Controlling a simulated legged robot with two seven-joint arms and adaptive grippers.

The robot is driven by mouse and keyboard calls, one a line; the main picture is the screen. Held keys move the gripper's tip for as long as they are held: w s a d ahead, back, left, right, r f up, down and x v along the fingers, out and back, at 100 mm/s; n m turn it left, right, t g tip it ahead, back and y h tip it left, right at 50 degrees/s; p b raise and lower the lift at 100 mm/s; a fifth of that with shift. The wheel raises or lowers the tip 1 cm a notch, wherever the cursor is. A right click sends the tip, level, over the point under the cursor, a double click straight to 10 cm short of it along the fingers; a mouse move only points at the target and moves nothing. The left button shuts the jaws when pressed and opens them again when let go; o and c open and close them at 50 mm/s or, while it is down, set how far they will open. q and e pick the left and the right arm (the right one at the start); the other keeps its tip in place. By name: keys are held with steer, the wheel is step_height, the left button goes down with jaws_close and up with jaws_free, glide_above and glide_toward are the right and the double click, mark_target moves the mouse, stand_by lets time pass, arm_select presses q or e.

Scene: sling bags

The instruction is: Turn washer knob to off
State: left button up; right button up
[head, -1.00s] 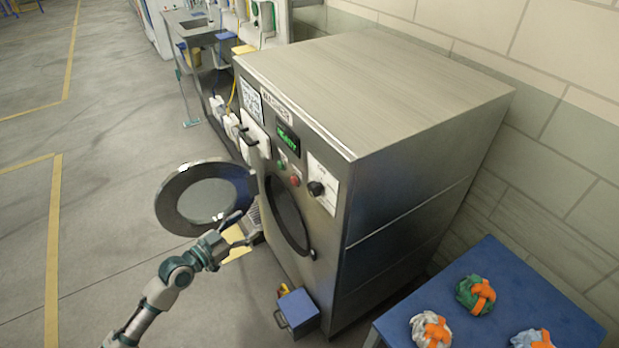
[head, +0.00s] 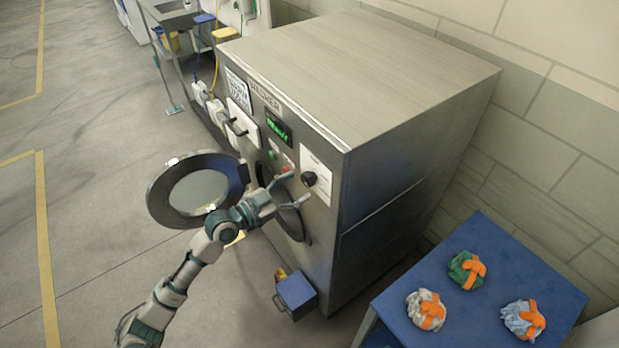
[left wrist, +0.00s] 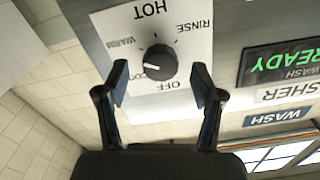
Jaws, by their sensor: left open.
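The washer (head: 390,150) is a large steel box with its round door (head: 160,190) swung open. Its black knob (head: 310,179) sits on a white dial plate on the front; it also shows in the left wrist view (left wrist: 162,61). That view shows the dial upside down, with HOT, RINSE, WARM, OFF and a partly covered label starting CO. The knob's white mark points left in that picture, between WARM and the CO label. My left gripper (head: 297,189) is open in front of the panel, its fingers on either side of the knob in the wrist view (left wrist: 160,72), apart from it.
Red and green buttons and a green READY display (head: 277,130) are beside the dial. A blue table (head: 480,325) with several orange-strapped bundles stands at the lower right. A small blue box (head: 297,293) stands by the washer's foot. Floor on the left is clear.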

mark_target(304, 183)
arm_select(q)
steer(key=shift+w, duration=0.75)
steer(key=shift+w+d, duration=0.3)
steer(key=shift+d, duration=0.1)
steer(key=d, duration=0.3)
steer(key=shift+d, duration=0.15)
steer(key=c, duration=0.8)
steer(key=shift+a+f, duration=0.1)
steer(key=shift+a, duration=0.2)
steer(key=c, duration=0.3)
steer(key=shift+w+a+f, duration=0.1)
steer(key=shift+w+a, duration=0.05)
steer(key=shift+a, duration=0.15)
steer(key=shift+c, duration=0.2)
steer(key=shift+a, duration=0.15)
arm_select(e)
steer(key=shift+a+r, duration=0.4)
